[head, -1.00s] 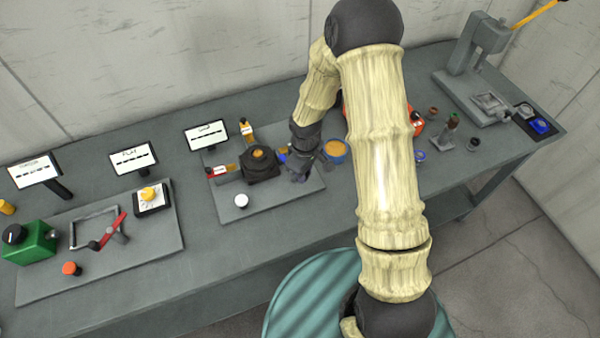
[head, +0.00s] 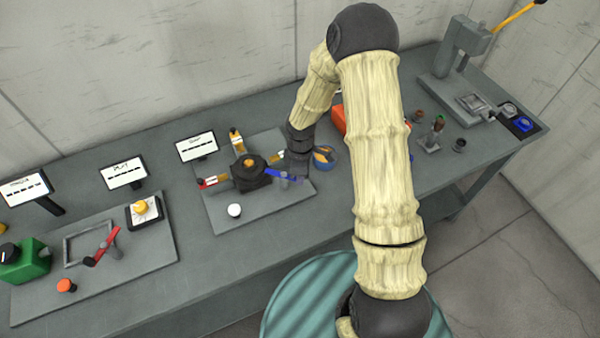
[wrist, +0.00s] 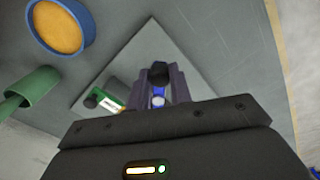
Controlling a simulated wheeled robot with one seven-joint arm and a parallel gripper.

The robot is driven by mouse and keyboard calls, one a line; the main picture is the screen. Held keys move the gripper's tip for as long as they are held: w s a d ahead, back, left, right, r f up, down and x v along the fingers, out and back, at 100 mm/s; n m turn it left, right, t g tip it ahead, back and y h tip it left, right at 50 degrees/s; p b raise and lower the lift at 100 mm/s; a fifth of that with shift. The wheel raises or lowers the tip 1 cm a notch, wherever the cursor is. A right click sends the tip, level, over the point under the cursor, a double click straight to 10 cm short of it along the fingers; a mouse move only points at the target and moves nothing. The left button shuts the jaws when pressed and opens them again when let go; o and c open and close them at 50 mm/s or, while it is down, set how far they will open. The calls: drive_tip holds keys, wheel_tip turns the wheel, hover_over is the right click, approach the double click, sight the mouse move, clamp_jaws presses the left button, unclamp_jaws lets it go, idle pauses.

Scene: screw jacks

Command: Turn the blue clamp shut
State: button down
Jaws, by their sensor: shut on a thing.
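In the wrist view my gripper (wrist: 160,86) is shut on the blue clamp (wrist: 158,101), with a dark knob between the fingers. My fingers and wrist hide part of the lever, and its exact angle is hard to tell.
A blue bowl with orange contents (head: 324,157) is close to the right of my gripper, also in the wrist view (wrist: 62,27).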

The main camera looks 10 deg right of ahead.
drive_tip(key=c, duration=1.3)
unclamp_jaws()
drive_tip(key=shift+o, duration=0.2)
drive_tip(key=shift+r, duration=0.15)
wheel_tip(320, 180, up, 17)
drive_tip(key=b, duration=0.2)
drive_tip(key=shift+d, duration=0.1)
drive_tip(key=s+d+m+t, duration=0.1)
drive_tip(key=s+d+m, duration=0.2)
drive_tip(key=s+m, duration=0.4)
drive_tip(key=s+d+m+t, duration=0.1)
drive_tip(key=s+d+m, duration=0.2)
drive_tip(key=s+m, duration=0.4)
drive_tip(key=shift+s+r+m+t, duration=0.25)
drive_tip(key=shift+r+m, duration=0.2)
drive_tip(key=shift+m, duration=0.25)
